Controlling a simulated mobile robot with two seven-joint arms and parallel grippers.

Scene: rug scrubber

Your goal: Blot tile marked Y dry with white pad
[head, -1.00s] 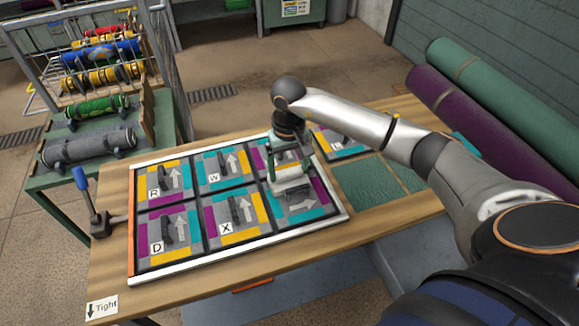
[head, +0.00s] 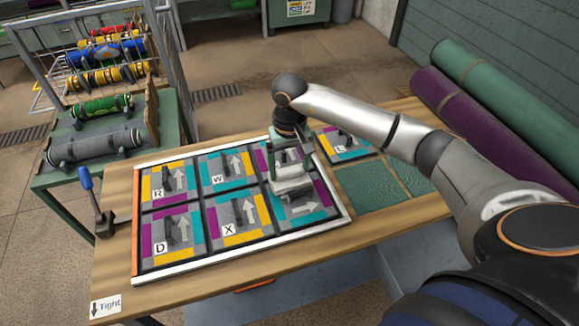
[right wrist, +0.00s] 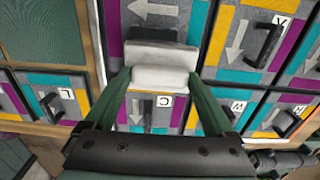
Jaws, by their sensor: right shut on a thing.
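My right gripper (head: 291,168) is shut on the white pad (head: 293,186). In the right wrist view the white pad (right wrist: 162,75) sits between the green fingers, with a greyish block behind it. The pad is over the lower right tile (head: 304,206) of the framed set, near its upper edge. This tile has a grey arrow and purple, teal and yellow borders. Its letter is hidden, so I cannot read a Y. I cannot tell whether the pad touches the tile. My left gripper is not in view.
Tiles R (head: 166,181), W (head: 224,171), D (head: 170,235) and X (head: 237,218) lie in the white-edged frame, each with a dark raised handle. Tile L (head: 343,143) and green squares (head: 367,186) lie to the right. A blue-handled lever (head: 87,182) stands at the left.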

